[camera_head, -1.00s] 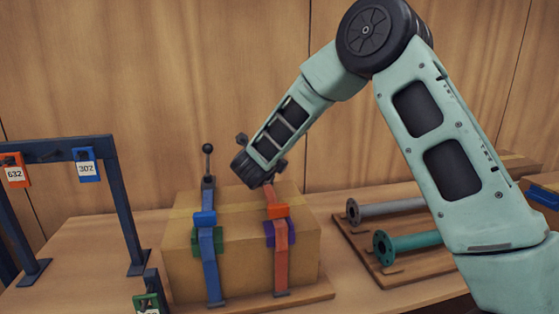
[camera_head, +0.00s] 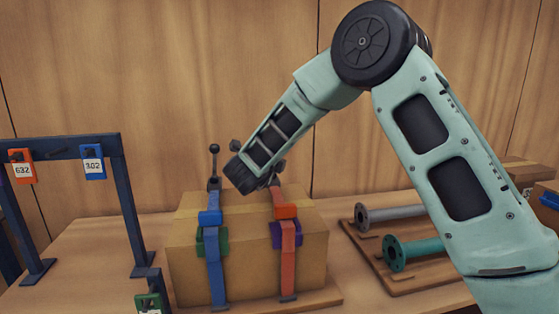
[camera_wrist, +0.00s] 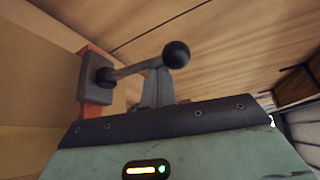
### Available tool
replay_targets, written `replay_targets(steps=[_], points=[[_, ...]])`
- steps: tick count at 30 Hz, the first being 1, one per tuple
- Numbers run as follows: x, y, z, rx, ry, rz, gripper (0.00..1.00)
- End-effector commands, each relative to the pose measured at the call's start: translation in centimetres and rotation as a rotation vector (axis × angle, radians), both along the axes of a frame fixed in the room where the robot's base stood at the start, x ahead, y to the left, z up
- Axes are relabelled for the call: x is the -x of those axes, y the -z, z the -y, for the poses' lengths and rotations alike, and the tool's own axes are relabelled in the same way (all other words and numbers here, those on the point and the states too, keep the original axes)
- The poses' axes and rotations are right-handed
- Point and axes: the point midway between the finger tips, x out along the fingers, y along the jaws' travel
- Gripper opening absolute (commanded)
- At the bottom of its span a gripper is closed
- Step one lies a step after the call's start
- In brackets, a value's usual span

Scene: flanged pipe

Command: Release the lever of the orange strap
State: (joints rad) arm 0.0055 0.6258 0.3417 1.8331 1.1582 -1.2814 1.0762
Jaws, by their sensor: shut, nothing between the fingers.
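The orange strap (camera_head: 288,255) runs over the top and down the front of a cardboard box (camera_head: 250,270). Its lever (camera_wrist: 132,70) shows in the wrist view as a thin rod with a black ball knob (camera_wrist: 176,54), on a dark grey mount (camera_wrist: 97,76) set on the orange strap. My gripper (camera_wrist: 158,78) is shut, with nothing held. Its grey fingers show just behind the rod in that view; I cannot tell whether they touch it. In the head view my wrist hides most of this lever at the box top.
A blue strap (camera_head: 213,265) with an upright black-knobbed lever (camera_head: 214,165) stands left of my wrist. A dark blue rack (camera_head: 128,200) with numbered tags is at the left. Flanged pipes (camera_head: 420,250) lie on a board at the right. A wooden wall is behind.

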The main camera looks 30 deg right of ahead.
Motion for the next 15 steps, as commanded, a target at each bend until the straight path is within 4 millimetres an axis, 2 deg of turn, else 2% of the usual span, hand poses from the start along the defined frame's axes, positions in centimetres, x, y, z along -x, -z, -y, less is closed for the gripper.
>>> replay_targets(steps=[15], points=[[-0.20, -0.08, -0.71, -0.001, -0.002, 0.001, 0.00]])
